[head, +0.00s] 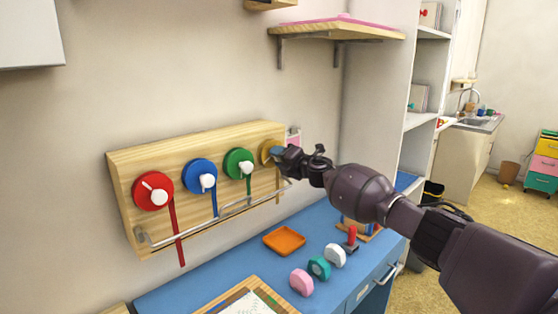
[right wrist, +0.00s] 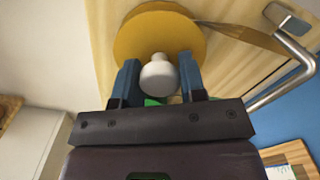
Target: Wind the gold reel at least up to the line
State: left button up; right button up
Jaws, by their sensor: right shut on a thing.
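The gold reel (head: 267,150) is the rightmost reel on the wooden wall board (head: 140,213), partly hidden by my right gripper (head: 282,154). Its gold ribbon (head: 278,184) hangs down the board, its end near the metal rail. In the right wrist view the gold reel (right wrist: 140,38) shows its disc, with the white knob (right wrist: 158,72) between my fingers. The gold ribbon (right wrist: 245,38) runs off to the right there, toward the rail. My right gripper is shut on the knob. I cannot make out the line. My left gripper is not in view.
Red (head: 140,198), blue (head: 196,167) and green (head: 234,157) reels with ribbons sit to the left. A metal rail (head: 215,216) crosses the lower board. Below, a blue desk (head: 225,266) holds an orange tray (head: 284,242) and stamps (head: 319,267). A shelf (head: 340,33) hangs above.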

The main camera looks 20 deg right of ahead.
jog(key=n+b, duration=0.1)
jog(key=n, duration=0.2)
jog(key=shift+f+n, duration=0.15)
jog(key=shift+n, duration=0.15)
jog(key=n+b, duration=0.1)
jog(key=n, duration=0.2)
jog(key=shift+n, duration=0.3)
jog(key=n, duration=0.3)
jog(key=shift+b, duration=0.4)
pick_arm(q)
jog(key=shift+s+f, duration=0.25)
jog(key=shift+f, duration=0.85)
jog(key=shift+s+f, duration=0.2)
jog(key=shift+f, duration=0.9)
pick_arm(e)
jog(key=shift+n, duration=0.8)
jog(key=o, duration=0.7)
jog(key=shift+o, duration=1.1)
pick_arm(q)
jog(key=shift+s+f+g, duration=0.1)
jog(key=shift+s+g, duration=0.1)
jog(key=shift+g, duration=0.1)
